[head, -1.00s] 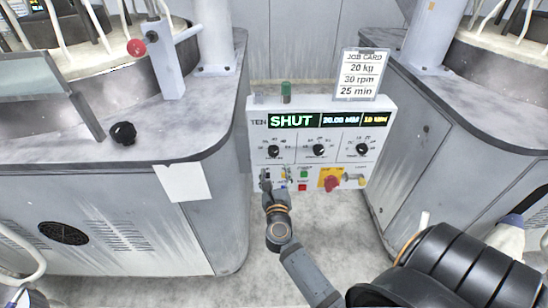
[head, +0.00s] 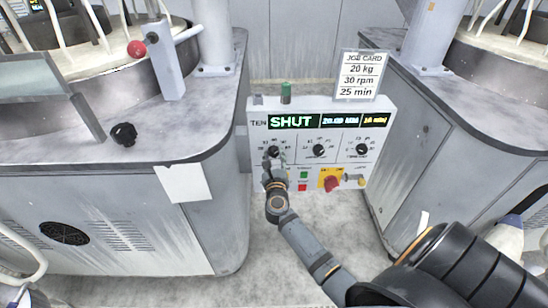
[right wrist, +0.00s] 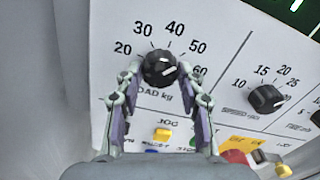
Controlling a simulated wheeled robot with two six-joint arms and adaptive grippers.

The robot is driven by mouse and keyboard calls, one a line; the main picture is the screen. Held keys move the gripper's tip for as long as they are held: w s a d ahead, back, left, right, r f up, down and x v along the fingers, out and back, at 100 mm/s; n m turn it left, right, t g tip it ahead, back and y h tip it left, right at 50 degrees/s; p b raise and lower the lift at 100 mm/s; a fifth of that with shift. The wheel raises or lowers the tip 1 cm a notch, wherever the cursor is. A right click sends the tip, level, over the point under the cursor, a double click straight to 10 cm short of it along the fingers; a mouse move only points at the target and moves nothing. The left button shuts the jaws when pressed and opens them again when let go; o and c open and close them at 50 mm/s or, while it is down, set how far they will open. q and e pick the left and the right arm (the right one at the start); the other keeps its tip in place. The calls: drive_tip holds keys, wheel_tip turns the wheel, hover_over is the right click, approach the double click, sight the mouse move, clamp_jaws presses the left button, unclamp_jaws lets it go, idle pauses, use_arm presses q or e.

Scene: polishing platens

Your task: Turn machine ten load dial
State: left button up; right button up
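Machine TEN's control panel (head: 258,178) faces me with three black dials in a row. The load dial (right wrist: 158,62) is the leftmost, with a scale from 20 to 60 and "LOAD kg" below. Its white mark points right, toward the 50–60 side. My right gripper (right wrist: 159,74) has its fingers apart, one on each side of the dial's lower part; I cannot tell whether they touch it. In the head view the right gripper (head: 275,160) partly covers this dial. The job card (head: 361,76) reads 20 kg, 30 rpm, 25 min. My left gripper is not in view.
The speed dial (right wrist: 265,98) is right of the load dial. Below are a yellow jog button (right wrist: 162,134) and a red switch (head: 332,184). The display (head: 292,121) reads SHUT. Grey machine cabinets (head: 110,205) flank the panel.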

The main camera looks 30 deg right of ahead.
drive_tip(key=c, duration=0.5)
drive_tip(key=shift+o, duration=0.2)
drive_tip(key=n+p, duration=0.3)
drive_tip(key=shift+r, duration=0.25)
drive_tip(key=n+p, duration=0.4)
drive_tip(key=n, duration=0.2)
drive_tip(key=n+p, duration=0.3)
drive_tip(key=n, duration=0.1)
drive_tip(key=shift+f+n, duration=0.1)
drive_tip(key=shift+n, duration=0.2)
drive_tip(key=n+p, duration=0.3)
drive_tip(key=n, duration=0.2)
drive_tip(key=n+p, duration=0.2)
drive_tip(key=n, duration=0.3)
drive_tip(key=shift+f, duration=0.15)
drive_tip(key=shift+n, duration=0.3)
